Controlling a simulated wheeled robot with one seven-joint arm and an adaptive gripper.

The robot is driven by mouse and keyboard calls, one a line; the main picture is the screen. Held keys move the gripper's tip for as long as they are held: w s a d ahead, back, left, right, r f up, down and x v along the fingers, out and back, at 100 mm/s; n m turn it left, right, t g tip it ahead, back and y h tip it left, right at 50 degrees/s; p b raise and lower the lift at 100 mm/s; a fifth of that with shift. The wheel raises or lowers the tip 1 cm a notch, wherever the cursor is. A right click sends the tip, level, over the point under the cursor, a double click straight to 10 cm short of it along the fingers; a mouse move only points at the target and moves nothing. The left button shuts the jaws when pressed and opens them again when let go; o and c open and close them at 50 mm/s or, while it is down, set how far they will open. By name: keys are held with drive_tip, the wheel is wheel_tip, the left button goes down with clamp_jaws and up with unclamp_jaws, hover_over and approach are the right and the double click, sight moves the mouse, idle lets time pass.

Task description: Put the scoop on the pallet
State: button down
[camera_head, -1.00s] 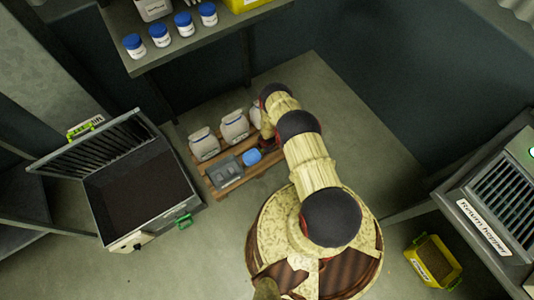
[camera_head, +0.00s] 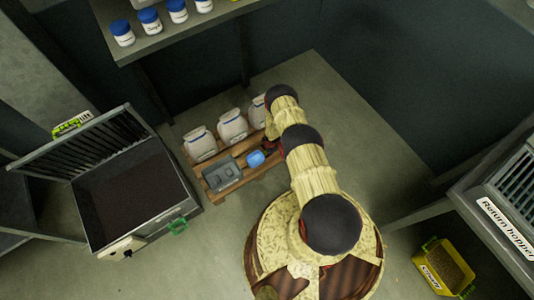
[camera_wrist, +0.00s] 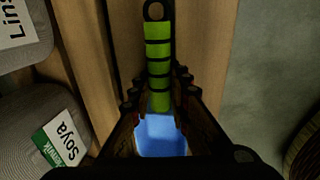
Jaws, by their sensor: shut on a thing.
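The scoop has a blue bowl (camera_wrist: 160,135) and a green handle with black bands (camera_wrist: 159,60). My gripper (camera_wrist: 160,92) is shut on the scoop, with its fingers on both sides where the handle meets the bowl. In the head view the blue bowl (camera_head: 255,158) shows beside my gripper (camera_head: 267,147), over the front right part of the wooden pallet (camera_head: 214,195). The pallet's boards (camera_wrist: 197,60) lie below the scoop in the wrist view. I cannot tell whether the scoop touches them. My arm hides the pallet's right end.
An open dark bin (camera_head: 137,200) stands left. A shelf with blue-lidded jars (camera_head: 150,22) is behind. A yellow bin (camera_head: 443,267) stands right.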

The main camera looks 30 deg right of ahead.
drive_tip(key=shift+w+r, duration=0.1)
drive_tip(key=c, duration=1.7)
unclamp_jaws()
